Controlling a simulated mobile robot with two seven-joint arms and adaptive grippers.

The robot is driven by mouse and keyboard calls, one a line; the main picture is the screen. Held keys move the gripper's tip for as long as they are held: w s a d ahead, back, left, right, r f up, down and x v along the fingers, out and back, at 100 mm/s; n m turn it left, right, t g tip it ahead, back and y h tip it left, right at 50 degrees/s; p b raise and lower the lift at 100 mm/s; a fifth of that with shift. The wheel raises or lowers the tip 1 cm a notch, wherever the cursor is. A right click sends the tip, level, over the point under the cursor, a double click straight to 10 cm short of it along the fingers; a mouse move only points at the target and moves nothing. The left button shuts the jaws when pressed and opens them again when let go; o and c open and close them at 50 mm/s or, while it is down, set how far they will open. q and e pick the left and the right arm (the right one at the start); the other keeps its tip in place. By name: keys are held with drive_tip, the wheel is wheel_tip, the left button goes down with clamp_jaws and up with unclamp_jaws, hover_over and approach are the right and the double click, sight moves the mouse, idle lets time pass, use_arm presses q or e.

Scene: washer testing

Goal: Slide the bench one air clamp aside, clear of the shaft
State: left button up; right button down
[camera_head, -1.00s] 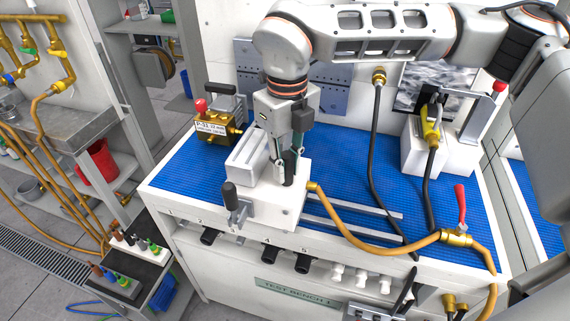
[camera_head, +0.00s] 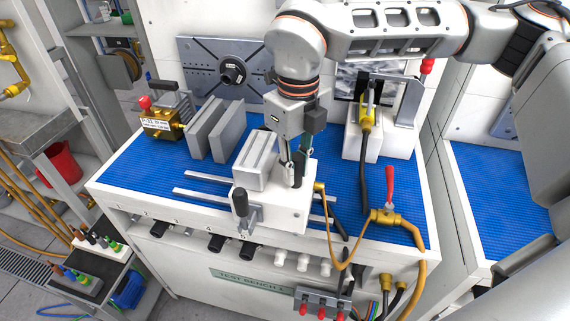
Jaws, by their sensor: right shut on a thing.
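The bench one air clamp (camera_head: 272,208) is a white block with a grey jaw block on top, a dark lever in front and a hose at its right side. It sits on the grey rails (camera_head: 205,196) on the blue mat, with rail length showing to its left. My right gripper (camera_head: 293,172) points down at the clamp's right part and is shut on it; the exact contact is partly hidden by the fingers. The dark shaft hub (camera_head: 232,71) shows on the slotted back plate, up and left of the clamp. My left gripper is not in view.
Two grey upright plates (camera_head: 214,130) stand left of the clamp, beside a brass unit (camera_head: 161,122). A white fixture with a yellow fitting (camera_head: 366,122) stands at the right rear. A red-handled valve (camera_head: 388,215) and its hose lie at the front right.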

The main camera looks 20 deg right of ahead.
drive_tip(key=shift+s+d, duration=0.55)
drive_tip(key=shift+d, duration=0.25)
drive_tip(key=shift+s+d, duration=0.5)
drive_tip(key=shift+d, duration=0.35)
drive_tip(key=shift+s+d, duration=0.55)
drive_tip(key=shift+d, duration=0.25)
drive_tip(key=c, duration=1.9)
unclamp_jaws()
drive_tip(key=shift+d+r, duration=0.1)
drive_tip(key=shift+s, duration=0.1)
wheel_tip(320, 180, up, 12)
drive_tip(key=shift+f, duration=0.1)
drive_tip(key=shift+s, duration=0.1)
